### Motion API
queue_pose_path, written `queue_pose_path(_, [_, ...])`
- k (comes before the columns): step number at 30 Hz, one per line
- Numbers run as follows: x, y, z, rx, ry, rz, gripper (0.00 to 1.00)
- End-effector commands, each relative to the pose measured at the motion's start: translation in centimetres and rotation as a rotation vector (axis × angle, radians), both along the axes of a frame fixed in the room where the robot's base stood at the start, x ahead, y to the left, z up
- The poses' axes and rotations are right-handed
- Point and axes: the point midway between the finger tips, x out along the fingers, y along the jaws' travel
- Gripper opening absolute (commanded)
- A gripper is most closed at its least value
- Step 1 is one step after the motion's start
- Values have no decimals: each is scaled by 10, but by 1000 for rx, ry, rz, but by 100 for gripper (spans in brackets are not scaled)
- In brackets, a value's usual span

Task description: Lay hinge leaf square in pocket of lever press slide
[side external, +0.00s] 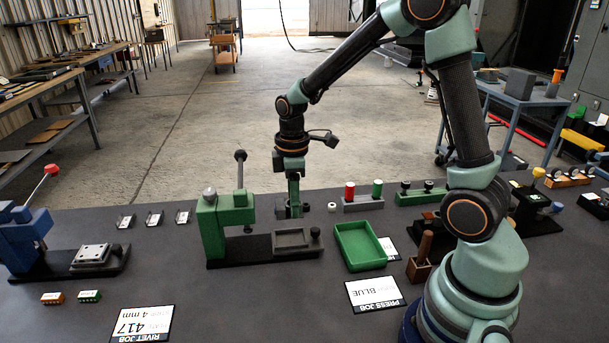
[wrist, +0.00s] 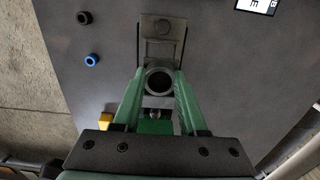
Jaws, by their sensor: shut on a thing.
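In the side external view, the green lever press (side external: 211,225) stands mid-table on a dark base. Its slide, at the right of the base, has a shallow rectangular pocket (side external: 290,238) that looks empty. My gripper (side external: 294,208) points down just behind the slide, beside a grey block. In the wrist view, my gripper (wrist: 160,82) is shut on a grey part with a round, ring-like end (wrist: 160,68) between the fingertips. A grey plate with a round hole (wrist: 162,22) lies beyond it. I cannot tell whether ring and plate are one piece, or which is the hinge leaf.
A green tray (side external: 360,247) stands right of the slide. A blue lever press (side external: 30,240) stands far left. A block with red and green pegs (side external: 363,203) is right of my gripper. In the wrist view, a blue ring (wrist: 92,60) and a black ring (wrist: 84,17) lie on the table.

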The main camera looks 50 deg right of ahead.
Motion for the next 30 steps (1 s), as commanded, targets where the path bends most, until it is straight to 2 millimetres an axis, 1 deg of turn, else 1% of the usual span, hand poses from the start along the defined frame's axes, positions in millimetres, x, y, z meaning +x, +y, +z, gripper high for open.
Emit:
queue_pose_path(7, [0, 0, 0, 0, -1, 0, 0])
queue_pose_path(11, [0, 0, -3, 0, -1, 0, 0])
queue_pose_path(14, [0, 0, -9, 0, 0, -1, 0])
queue_pose_path(24, [-1, 0, -39, 1, 2, -1, 0])
queue_pose_path(30, [0, 0, -52, 0, 1, -1, 0])
